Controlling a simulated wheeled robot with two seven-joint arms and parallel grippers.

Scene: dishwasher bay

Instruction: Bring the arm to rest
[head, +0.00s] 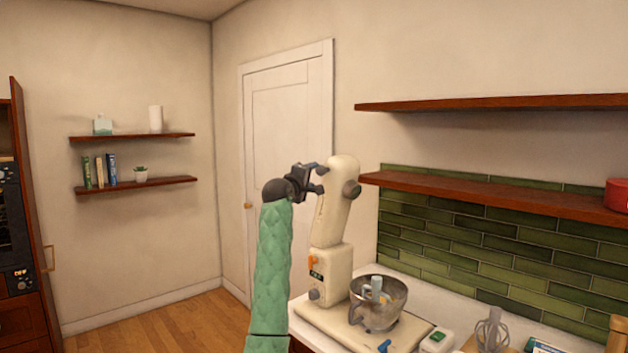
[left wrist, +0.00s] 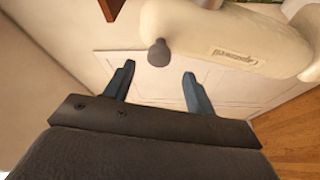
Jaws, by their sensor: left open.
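My left gripper (head: 318,179) is raised at the end of my green-sleeved arm, beside the head of a cream stand mixer (head: 331,215). Its jaws are open and nothing is between them. In the left wrist view the two blue fingers (left wrist: 158,86) are apart, with the mixer head (left wrist: 225,38) and its grey knob (left wrist: 159,53) just beyond them. I cannot tell whether a finger touches the mixer. The mixer's head is tilted up above a metal bowl (head: 378,309). My right gripper is not in view.
The mixer stands on a white counter (head: 455,312) with a whisk attachment (head: 492,330) near the front. Two wooden shelves (head: 490,193) hang over the counter by green tiles. A white door (head: 288,120) is behind my arm. Wooden floor (head: 165,322) is clear at left.

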